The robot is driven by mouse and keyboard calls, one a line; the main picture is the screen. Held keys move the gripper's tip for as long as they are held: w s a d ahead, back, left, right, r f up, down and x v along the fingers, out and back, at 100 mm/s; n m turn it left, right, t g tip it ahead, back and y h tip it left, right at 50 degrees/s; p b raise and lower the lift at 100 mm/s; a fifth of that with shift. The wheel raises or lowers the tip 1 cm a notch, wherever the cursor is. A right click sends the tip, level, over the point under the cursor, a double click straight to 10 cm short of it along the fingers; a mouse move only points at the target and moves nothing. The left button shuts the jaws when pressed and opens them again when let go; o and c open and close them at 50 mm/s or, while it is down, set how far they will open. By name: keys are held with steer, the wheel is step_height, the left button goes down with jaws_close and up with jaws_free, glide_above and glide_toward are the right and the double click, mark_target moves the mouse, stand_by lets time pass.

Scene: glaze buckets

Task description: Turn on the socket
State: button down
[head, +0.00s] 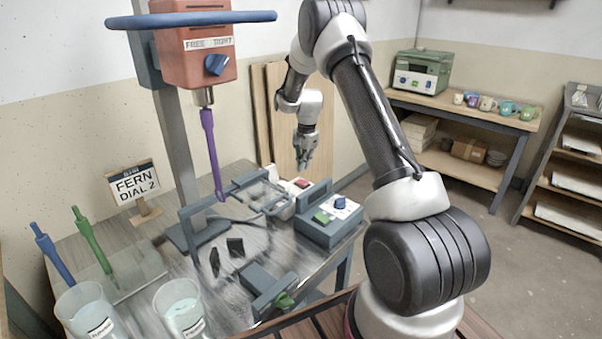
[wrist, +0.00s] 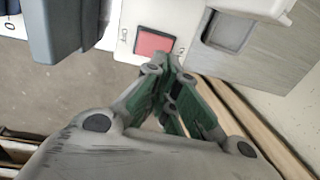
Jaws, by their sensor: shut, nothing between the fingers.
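The socket's white box with a red rocker switch (head: 302,183) sits at the back of the work table, behind a dark grey control box. In the wrist view the red switch (wrist: 154,42) is near the top middle, on a white face with a label beside it that looks like "OFF". My gripper (head: 304,163) is above the socket in the head view, pointing down. In the wrist view my gripper (wrist: 168,62) has its green fingers shut and empty, tips close to the lower edge of the red switch. I cannot tell whether they touch it.
The dark grey control box (head: 330,222) with a green switch and blue knob stands just in front of the socket. A mixer head (head: 195,55) with a purple paddle (head: 212,150) rises at left. Wooden boards (head: 283,115) lean against the wall behind my gripper. Two buckets (head: 180,308) stand front left.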

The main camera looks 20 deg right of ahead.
step_height(320, 180, up, 10)
steer(key=w, duration=0.1)
steer(key=shift+w+a+f, duration=0.15)
steer(key=shift+w+a, duration=0.1)
steer(key=shift+a, duration=0.05)
stand_by(0.3)
